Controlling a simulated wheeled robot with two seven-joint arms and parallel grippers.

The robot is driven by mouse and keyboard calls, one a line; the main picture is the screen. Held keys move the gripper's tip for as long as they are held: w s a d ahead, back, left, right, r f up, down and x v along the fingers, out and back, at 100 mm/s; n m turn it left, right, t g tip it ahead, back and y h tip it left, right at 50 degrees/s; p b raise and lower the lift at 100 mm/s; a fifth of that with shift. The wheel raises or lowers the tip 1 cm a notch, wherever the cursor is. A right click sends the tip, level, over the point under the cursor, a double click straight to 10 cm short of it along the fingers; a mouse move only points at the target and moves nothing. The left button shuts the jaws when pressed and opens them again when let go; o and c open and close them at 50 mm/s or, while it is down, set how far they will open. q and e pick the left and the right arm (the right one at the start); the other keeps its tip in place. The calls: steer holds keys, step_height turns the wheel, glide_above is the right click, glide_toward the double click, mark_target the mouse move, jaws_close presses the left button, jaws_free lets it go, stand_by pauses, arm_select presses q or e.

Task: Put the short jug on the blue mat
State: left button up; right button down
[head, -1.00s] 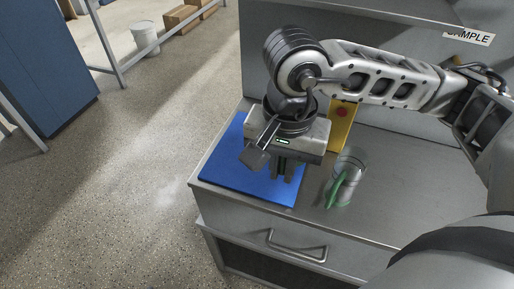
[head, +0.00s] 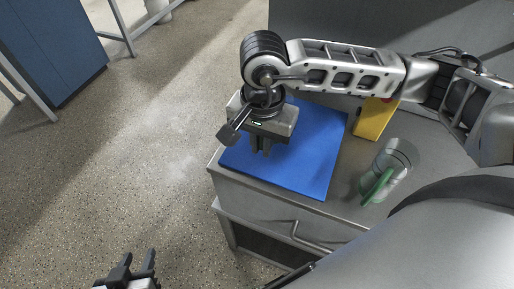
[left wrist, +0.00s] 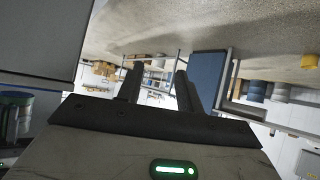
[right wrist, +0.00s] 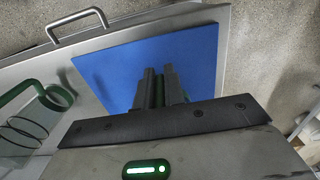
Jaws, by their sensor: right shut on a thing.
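A clear glass jug (head: 400,158) with a green handle (head: 377,187) stands on the grey metal worktop, right of the blue mat (head: 315,150). It also shows at the left edge of the right wrist view (right wrist: 30,115). My right gripper (head: 262,150) points down over the left part of the mat, apart from this jug. Its fingers are close together in the right wrist view (right wrist: 160,88). My left gripper (head: 138,264) is open and empty over the floor, at the lower left.
A yellow block (head: 375,118) stands at the back of the worktop, behind the jug. The cabinet's front has a metal handle (head: 298,236). Most of the mat is bare. A blue cabinet (head: 50,45) stands across the open floor.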

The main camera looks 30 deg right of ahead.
steer(key=shift+w+f, duration=0.2)
steer(key=shift+f, duration=1)
steer(key=shift+f+b, duration=0.3)
steer(key=shift+f, duration=0.1)
steer(key=shift+s+r, duration=0.1)
steer(key=shift+s, duration=0.05)
steer(key=shift+f, duration=0.25)
arm_select(q)
steer(key=shift+w+d, duration=0.3)
steer(key=shift+w, duration=0.05)
arm_select(e)
steer(key=c, duration=1.5)
jaws_free()
steer(key=shift+r, duration=0.1)
steer(key=shift+r, duration=0.55)
arm_select(q)
steer(key=shift+f+b, duration=0.15)
steer(key=shift+b, duration=0.15)
arm_select(e)
step_height(320, 180, up, 11)
steer(key=shift+r, duration=0.1)
